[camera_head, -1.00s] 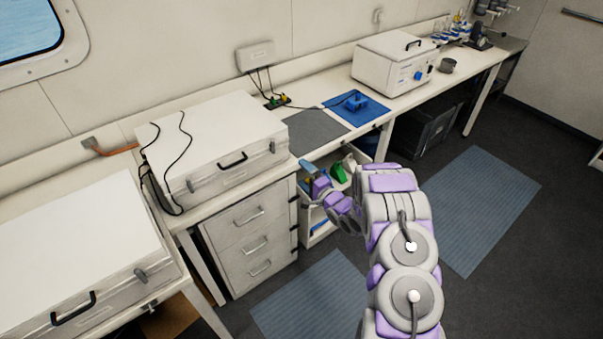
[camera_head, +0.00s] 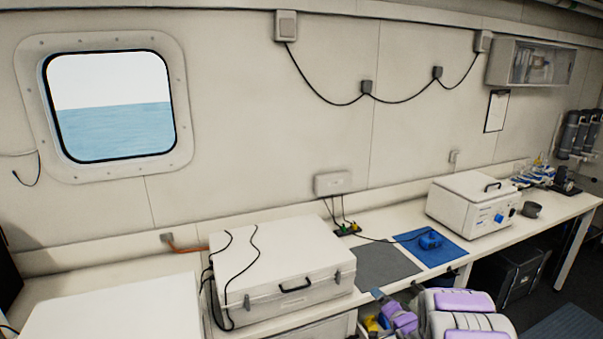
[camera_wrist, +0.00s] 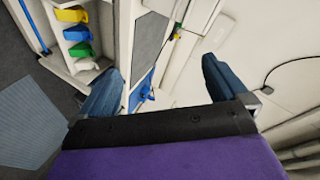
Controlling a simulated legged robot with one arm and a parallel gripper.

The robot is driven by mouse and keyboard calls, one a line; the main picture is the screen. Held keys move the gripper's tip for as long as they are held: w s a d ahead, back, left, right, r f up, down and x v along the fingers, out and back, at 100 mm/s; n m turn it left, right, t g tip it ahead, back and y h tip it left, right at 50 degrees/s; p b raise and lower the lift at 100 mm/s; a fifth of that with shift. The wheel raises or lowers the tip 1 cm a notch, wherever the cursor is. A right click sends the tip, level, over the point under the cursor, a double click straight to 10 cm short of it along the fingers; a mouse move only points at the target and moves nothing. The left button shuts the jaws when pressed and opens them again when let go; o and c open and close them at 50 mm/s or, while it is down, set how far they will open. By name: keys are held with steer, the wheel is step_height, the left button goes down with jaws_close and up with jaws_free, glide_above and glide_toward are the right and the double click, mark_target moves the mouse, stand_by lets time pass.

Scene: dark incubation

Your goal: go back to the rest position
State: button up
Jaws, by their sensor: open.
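My gripper (camera_wrist: 160,88) is open, with its two blue fingers wide apart and nothing between them in the wrist view. In the head view my purple and grey arm shows only at the bottom edge, right of centre. The gripper is low there, in front of the bench by the open shelf, and mostly cut off by the frame. In the wrist view the shelf with coloured items lies to the left of the fingers, and the bench and wall lie beyond them.
A white case (camera_head: 285,265) with a black cable stands on the bench. A grey mat (camera_head: 385,268), a blue mat (camera_head: 447,250) with a blue tool (camera_head: 430,240) and a white lab box (camera_head: 465,210) lie to its right. A shelf (camera_wrist: 82,65) holds yellow, blue and green items.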

steer(key=s+r+n+g+h+b, duration=0.2)
steer(key=s+r+g, duration=0.15)
steer(key=s, duration=0.45)
steer(key=s+r+n+g+h+b, duration=0.1)
steer(key=s+r+g+h, duration=0.15)
steer(key=s+r, duration=0.45)
steer(key=s+a+n+g+y+b, duration=0.1)
steer(key=s+a+n+g, duration=0.2)
steer(key=s, duration=1.7)
steer(key=s+a+r+n+g+y+b, duration=0.1)
steer(key=s+a+n+g, duration=0.3)
steer(key=s+a, duration=0.5)
steer(key=s+g+y+b, duration=0.1)
steer(key=s+g, duration=0.1)
steer(key=s, duration=0.9)
steer(key=shift+a+r, duration=0.15)
steer(key=shift+a, duration=0.05)
